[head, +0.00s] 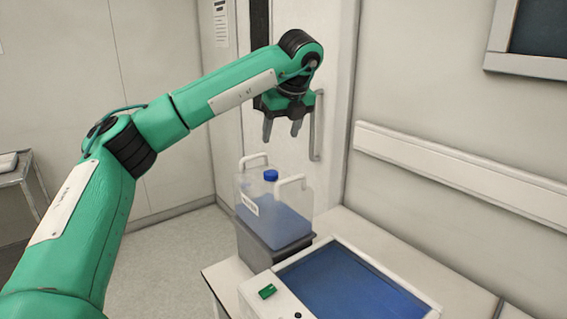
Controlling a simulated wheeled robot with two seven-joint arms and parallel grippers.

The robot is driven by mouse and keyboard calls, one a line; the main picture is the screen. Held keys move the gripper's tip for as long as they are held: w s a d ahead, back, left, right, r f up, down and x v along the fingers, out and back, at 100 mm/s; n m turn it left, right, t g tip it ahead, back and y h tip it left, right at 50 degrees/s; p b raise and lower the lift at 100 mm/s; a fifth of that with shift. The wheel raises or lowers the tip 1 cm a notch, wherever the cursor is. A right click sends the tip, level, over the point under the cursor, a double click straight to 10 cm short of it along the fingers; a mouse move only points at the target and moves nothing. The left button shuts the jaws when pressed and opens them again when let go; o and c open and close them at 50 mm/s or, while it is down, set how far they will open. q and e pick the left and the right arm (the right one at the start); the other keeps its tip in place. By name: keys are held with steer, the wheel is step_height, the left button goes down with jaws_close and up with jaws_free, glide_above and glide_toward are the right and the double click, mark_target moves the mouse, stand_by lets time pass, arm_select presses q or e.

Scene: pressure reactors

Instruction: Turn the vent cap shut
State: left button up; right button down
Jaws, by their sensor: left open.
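A blue vent cap (271,175) sits on top of a translucent carboy (253,192) with two white handles and blue liquid inside. The carboy stands upright on a dark grey block at the back of the white bench. My left gripper (282,136) is open and empty, pointing down above the cap and apart from it. Its fingers hang clear of the carboy's handles. Whether the cap is tight or loose cannot be told from here. My right gripper is out of view.
A white device with a blue panel (350,284) and a green switch (267,291) lies in front of the carboy. A wall rail (460,178) runs along the right. A door handle (317,125) is close behind my left gripper. A cart (22,183) stands far left.

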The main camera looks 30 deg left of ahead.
arm_select(q)
steer(key=w, duration=0.1)
glide_toward(271, 173)
steer(key=b+x, duration=0.1)
steer(key=x, duration=0.3)
steer(key=shift+d+f, duration=0.15)
steer(key=x, duration=0.3)
steer(key=shift+w+b, duration=0.1)
steer(key=shift+b, duration=0.3)
steer(key=shift+a+f, duration=0.35)
steer(key=shift+f, duration=0.15)
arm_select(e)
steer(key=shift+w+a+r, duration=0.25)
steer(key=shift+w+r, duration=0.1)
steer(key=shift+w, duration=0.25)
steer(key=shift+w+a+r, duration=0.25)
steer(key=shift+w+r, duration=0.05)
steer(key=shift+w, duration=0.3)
arm_select(q)
steer(key=shift+w, duration=0.1)
steer(key=c, duration=1)
